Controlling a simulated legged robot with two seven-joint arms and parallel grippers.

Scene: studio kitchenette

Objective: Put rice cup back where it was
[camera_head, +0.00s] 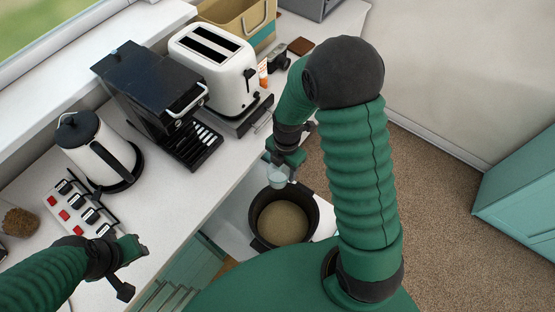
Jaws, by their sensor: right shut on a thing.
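The rice cup (277,176) is small, pale and see-through. My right gripper (284,164) is shut on it and holds it above the far rim of a round black container (256,226). Tan rice-like grain (283,222) fills the bottom of that container. The cup's contents are too small to make out. My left gripper (130,268) is open and empty, over the front edge of the counter at the lower left.
The white counter (165,215) carries a kettle (98,148), a black coffee machine (150,90), a toaster (212,65) and a switch panel (80,210). A dark brown flat item (301,46) lies near the far end. Carpeted floor (430,200) is clear at the right.

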